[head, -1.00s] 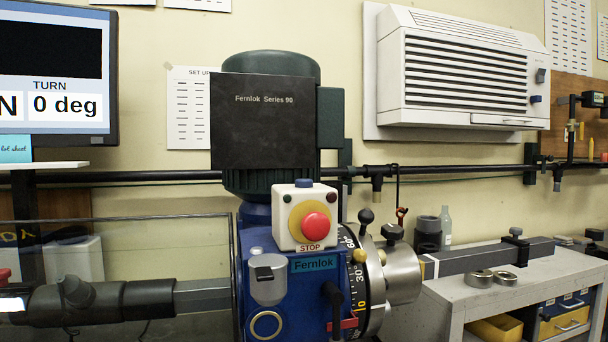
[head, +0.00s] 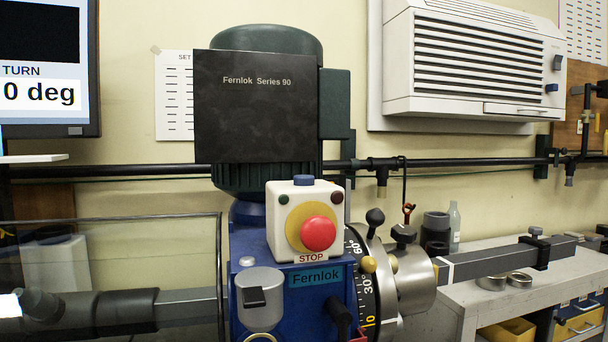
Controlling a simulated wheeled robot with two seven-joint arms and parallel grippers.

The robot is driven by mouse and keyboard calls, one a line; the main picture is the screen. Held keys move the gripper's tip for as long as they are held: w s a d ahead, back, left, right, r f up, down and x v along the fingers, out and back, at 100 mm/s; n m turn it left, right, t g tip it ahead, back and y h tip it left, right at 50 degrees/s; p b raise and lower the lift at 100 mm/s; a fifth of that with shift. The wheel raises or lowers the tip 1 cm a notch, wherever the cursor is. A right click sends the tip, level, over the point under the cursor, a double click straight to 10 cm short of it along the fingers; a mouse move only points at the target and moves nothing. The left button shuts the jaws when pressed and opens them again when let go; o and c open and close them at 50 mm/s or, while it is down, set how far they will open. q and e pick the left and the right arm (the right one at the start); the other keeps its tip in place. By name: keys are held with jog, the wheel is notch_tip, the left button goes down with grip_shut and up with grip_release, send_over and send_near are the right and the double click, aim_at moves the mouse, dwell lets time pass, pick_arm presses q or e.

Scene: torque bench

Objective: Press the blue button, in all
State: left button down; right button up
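A blue button (head: 304,180) sits on top of a white control box (head: 283,240). The box's front carries a red mushroom STOP button (head: 318,233) on a yellow disc, with a small green and a small dark red round part above it. The box is on the blue Fernlok machine (head: 270,275), in front of its dark green motor (head: 268,42). Nothing touches the blue button, and I cannot tell whether it is pressed in. Neither of my grippers is in view.
A graduated dial (head: 362,285) and steel chuck (head: 412,280) project to the right of the box. A clear guard (head: 110,217) stands at left, below a screen (head: 40,95) reading 0 deg.

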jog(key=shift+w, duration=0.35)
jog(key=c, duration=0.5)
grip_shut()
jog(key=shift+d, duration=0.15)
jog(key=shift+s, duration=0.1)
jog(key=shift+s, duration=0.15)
